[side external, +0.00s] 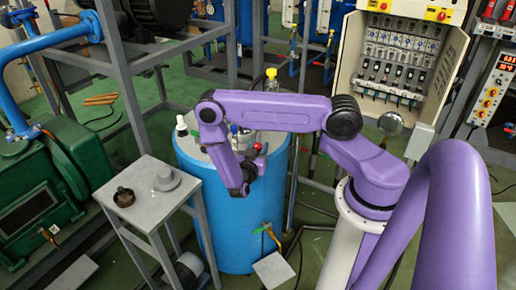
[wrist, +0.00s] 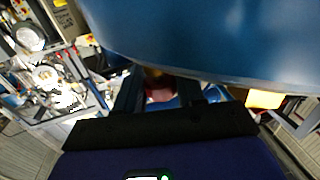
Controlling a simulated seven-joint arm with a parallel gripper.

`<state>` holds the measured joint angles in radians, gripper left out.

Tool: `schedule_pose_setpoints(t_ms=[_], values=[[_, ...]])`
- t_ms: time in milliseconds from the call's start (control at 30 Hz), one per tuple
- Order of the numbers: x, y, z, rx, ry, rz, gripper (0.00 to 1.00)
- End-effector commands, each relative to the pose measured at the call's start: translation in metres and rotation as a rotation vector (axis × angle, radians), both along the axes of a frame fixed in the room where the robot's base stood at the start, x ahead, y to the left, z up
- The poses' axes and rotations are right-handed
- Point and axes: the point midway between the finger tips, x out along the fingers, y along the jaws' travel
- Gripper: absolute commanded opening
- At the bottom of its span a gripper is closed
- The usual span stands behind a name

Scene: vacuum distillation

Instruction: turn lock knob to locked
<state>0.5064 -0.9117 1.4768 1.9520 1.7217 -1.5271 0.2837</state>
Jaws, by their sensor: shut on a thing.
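My gripper (side external: 250,163) is at the end of my purple arm, over the top of the blue drum. A small red part (side external: 257,147), seemingly the lock knob, shows right at the gripper. In the wrist view my gripper's two dark fingers (wrist: 160,92) stand on either side of a reddish thing (wrist: 160,82). The gripper is shut on it. Its shape and turned position are mostly hidden by the fingers and shadow, so I cannot tell whether it is locked.
The blue drum (side external: 205,215) stands below my arm, with small bottles (side external: 181,126) on top. A small grey table (side external: 150,195) with a dark round piece and a grey piece stands at left. A green machine (side external: 45,190) is at far left. An open electrical cabinet (side external: 400,60) stands behind.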

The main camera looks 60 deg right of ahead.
Motion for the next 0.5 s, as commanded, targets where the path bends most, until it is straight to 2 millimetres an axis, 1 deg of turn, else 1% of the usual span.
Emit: schedule_pose_setpoints(t_ms=[200, 500], values=[[0.0001, -0.0002, -0.0001, 0.001, -0.002, -0.062, 0.08], [0.0000, -0.0001, -0.0001, 0.002, -0.001, -0.065, 0.08]])
